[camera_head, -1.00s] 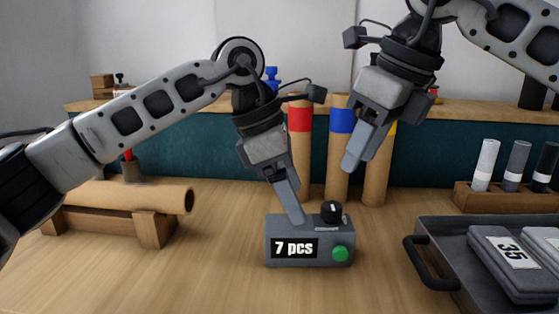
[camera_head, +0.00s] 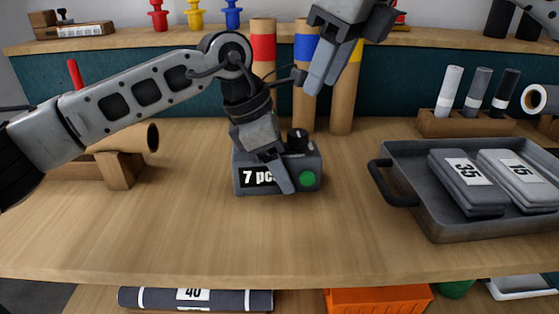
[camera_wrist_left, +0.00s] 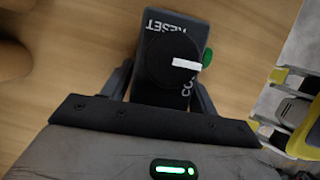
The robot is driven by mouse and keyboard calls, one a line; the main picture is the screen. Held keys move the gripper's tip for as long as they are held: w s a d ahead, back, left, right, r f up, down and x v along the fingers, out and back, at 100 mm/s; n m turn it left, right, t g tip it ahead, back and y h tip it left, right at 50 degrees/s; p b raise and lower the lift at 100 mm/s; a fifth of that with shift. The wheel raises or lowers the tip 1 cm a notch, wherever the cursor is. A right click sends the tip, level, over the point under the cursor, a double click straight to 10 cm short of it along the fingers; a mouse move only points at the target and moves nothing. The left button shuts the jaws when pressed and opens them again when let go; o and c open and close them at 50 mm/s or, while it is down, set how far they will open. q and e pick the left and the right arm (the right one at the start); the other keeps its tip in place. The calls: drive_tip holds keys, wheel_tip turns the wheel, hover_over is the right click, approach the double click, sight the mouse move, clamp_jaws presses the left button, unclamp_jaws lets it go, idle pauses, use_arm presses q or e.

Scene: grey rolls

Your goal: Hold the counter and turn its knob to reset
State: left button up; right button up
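The grey counter (camera_head: 309,164) stands on the table, its display reading 7 with "pcs" partly covered and a green button on its front. Its black knob (camera_head: 298,139) is on top; in the left wrist view the knob (camera_wrist_left: 165,68) has a white mark pointing to the right, away from the RESET lettering. My left gripper (camera_head: 278,178) is down around the counter, one finger in front of its face; the fingers (camera_wrist_left: 160,85) lie on either side of it. Contact with the sides is not clear.
A grey tray (camera_head: 400,160) with labelled grey packs is to the right. A brown roll (camera_head: 140,138) on a wooden stand is at the left. Tall tubes (camera_head: 341,110) with coloured bands stand behind the counter. The table front is clear.

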use_arm(q)
drive_tip(key=c, duration=0.8)
drive_tip(key=shift+o, duration=0.3)
use_arm(e)
drive_tip(key=o, duration=0.3)
drive_tip(key=shift+o, duration=0.2)
drive_tip(key=w+a+r+m+t+y, duration=0.1)
drive_tip(key=w+r+m+t+y, duration=0.2)
drive_tip(key=w, duration=0.4)
drive_tip(key=w+a+r+m+t+y, duration=0.1)
drive_tip(key=w+r+m+t+y, duration=0.1)
drive_tip(key=w+r+t, duration=0.4)
drive_tip(key=w+d+r+t+y, duration=0.5)
drive_tip(key=w+r, duration=0.1)
drive_tip(key=w, duration=0.1)
drive_tip(key=n+g+y, duration=0.4)
drive_tip(key=n+g, duration=1.1)
drive_tip(key=g, duration=0.6)
approach(307, 132)
drive_tip(key=shift+v, duration=0.95)
drive_tip(key=shift+s+a+f, duration=0.1)
drive_tip(key=shift+a+f, duration=0.1)
drive_tip(key=x, duration=1.1)
drive_tip(key=shift+a+r, duration=0.15)
drive_tip(key=shift+a, duration=0.1)
